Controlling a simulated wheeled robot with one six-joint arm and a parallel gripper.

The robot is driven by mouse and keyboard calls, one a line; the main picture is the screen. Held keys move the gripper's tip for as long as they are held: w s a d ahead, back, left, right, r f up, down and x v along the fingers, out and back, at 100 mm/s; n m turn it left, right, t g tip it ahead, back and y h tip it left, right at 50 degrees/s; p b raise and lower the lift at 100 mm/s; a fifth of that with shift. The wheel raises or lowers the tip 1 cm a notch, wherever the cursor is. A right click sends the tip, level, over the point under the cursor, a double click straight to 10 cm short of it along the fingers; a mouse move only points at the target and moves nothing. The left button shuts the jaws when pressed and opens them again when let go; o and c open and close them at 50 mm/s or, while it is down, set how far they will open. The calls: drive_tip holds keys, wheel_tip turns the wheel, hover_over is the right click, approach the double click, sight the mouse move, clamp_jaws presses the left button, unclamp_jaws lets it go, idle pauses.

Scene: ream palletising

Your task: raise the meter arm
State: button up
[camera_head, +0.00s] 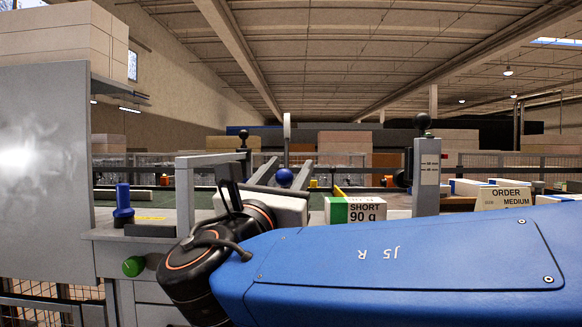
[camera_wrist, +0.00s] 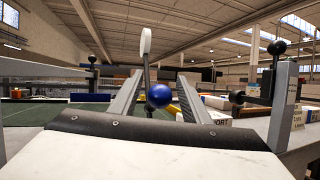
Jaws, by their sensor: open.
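A blue ball knob (camera_head: 284,178) shows ahead of my gripper (camera_head: 290,163), with a thin upright post topped by a pale rounded plate (camera_head: 287,127) behind it. I take this to be the meter arm, but its pivot is hidden. In the wrist view the blue knob (camera_wrist: 159,95) appears between the two grey fingers of my gripper (camera_wrist: 159,79), and the pale plate (camera_wrist: 145,40) rises above. The fingers are apart, with nothing gripped. I cannot tell how far the knob lies from the fingertips.
A grey post with a black ball (camera_head: 426,175) stands right. A "SHORT 90 g" box (camera_head: 360,211) and an "ORDER MEDIUM" box (camera_head: 505,197) lie on the bench. A blue-handled item (camera_head: 123,205) and green button (camera_head: 133,266) are left, beside a tall grey panel (camera_head: 40,170).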

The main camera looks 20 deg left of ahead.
sight(289, 177)
drive_tip(key=shift+x, duration=0.85)
clamp_jaws()
drive_tip(key=shift+s, duration=0.1)
drive_tip(key=shift+s+d+f+m+t+h, duration=0.15)
drive_tip(key=shift+s+m+t+h, duration=0.3)
drive_tip(key=shift+t, duration=0.25)
drive_tip(key=shift+s+d+m+t+h, duration=0.1)
drive_tip(key=shift+s+m+t+h, duration=0.2)
drive_tip(key=shift+s+t, duration=0.35)
drive_tip(key=shift+s+d+f+m+t+h, duration=0.15)
drive_tip(key=shift+s+m+t+h, duration=0.35)
drive_tip(key=shift+m+h, duration=0.2)
drive_tip(key=shift+s+d+f+m+t+h, duration=0.1)
drive_tip(key=shift+s+f+m+t+h, duration=0.05)
drive_tip(key=shift+s+m+t+h, duration=0.4)
